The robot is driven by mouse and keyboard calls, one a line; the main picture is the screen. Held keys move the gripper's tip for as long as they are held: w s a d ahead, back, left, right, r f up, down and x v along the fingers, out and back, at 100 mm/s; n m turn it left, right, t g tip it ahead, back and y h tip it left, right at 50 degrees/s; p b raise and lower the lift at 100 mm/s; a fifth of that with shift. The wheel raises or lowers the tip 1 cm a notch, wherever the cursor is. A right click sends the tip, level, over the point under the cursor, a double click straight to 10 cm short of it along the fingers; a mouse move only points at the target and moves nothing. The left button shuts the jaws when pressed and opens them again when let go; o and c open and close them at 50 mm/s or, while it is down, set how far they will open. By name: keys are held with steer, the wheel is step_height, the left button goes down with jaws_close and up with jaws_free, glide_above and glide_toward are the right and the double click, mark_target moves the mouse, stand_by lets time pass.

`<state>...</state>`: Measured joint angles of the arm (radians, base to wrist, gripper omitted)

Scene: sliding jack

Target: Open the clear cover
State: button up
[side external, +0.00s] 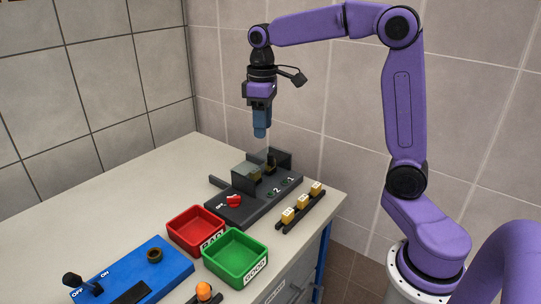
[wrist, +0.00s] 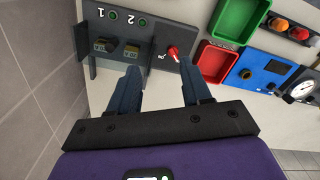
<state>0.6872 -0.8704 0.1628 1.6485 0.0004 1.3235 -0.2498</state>
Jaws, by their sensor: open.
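The clear cover (side external: 246,168) is a faint see-through panel between dark upright plates on a dark grey fixture (side external: 228,208). It looks closed over the small block-like parts, though its exact edges are hard to make out. The fixture also shows at the top of the wrist view (wrist: 150,12), where the cover's outline is not clear. My gripper (side external: 261,133) hangs above the fixture, pointing down, apart from the cover. In the wrist view its two blue fingers (wrist: 160,75) are spread with nothing between them.
The fixture carries a red switch (side external: 234,201) and green buttons. A rack of yellow blocks (side external: 302,208) lies to its right. A red bin (side external: 196,229), a green bin (side external: 235,256) and a blue panel (side external: 135,277) stand in front. The table's back left is clear.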

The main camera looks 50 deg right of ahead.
steer(key=r+m, duration=0.2)
glide_above(270, 154)
step_height(270, 154, down, 18)
steer(key=shift+s+r, duration=0.1)
steer(key=shift+r, duration=0.1)
